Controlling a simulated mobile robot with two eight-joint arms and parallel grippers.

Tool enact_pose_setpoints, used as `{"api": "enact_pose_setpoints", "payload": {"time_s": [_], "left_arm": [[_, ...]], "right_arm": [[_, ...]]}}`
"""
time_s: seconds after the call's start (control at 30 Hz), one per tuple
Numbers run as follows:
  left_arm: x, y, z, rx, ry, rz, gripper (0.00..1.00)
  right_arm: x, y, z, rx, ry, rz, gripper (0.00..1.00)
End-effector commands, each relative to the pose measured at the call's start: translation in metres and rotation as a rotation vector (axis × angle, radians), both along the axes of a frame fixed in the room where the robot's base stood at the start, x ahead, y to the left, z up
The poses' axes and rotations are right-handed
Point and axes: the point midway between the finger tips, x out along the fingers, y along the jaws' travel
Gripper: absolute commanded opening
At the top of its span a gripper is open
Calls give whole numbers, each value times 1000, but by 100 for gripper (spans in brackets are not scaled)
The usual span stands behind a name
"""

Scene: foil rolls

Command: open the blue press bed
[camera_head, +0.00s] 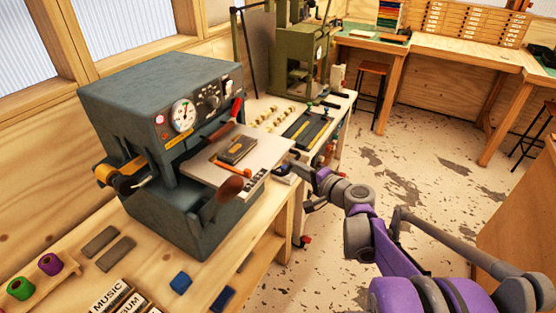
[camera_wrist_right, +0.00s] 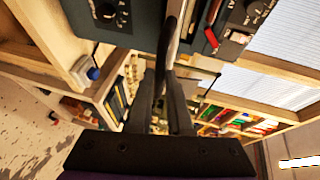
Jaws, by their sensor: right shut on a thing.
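The blue-grey press (camera_head: 160,130) stands on the wooden bench at the left, with a dial and knobs on its front. Its pale flat bed (camera_head: 265,150) sticks out of the front opening and carries a dark block with a brassy top (camera_head: 237,150) and an orange-red bar (camera_head: 232,166). My right gripper (camera_head: 293,166) is at the bed's outer right edge. In the right wrist view its dark fingers (camera_wrist_right: 167,80) are shut on a dark bar-like handle (camera_wrist_right: 163,48); the exact contact is partly hidden. My left gripper is not in view.
A foil roll (camera_head: 120,177) hangs at the press's left side. Grey bars, type blocks and spools lie on the near bench. A green machine (camera_head: 300,55) stands behind. The floor (camera_head: 400,150) at right is open.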

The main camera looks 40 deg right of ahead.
Motion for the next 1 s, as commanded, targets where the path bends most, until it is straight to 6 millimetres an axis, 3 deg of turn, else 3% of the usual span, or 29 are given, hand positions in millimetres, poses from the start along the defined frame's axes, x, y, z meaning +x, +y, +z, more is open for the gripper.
{"api": "enact_pose_setpoints", "payload": {"time_s": [0.1,0.3,0.73,0.77,0.9,1.0], "left_arm": [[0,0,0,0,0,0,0],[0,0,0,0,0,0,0],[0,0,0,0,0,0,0],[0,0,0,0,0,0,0],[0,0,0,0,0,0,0],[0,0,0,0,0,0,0]], "right_arm": [[-17,-8,0,0,0,-4,0],[-30,-13,0,1,0,-2,0],[-32,-14,0,1,0,-1,0],[-32,-14,0,1,0,-1,21],[-32,-14,0,1,0,-1,46],[-32,-14,0,1,0,-1,47]]}}
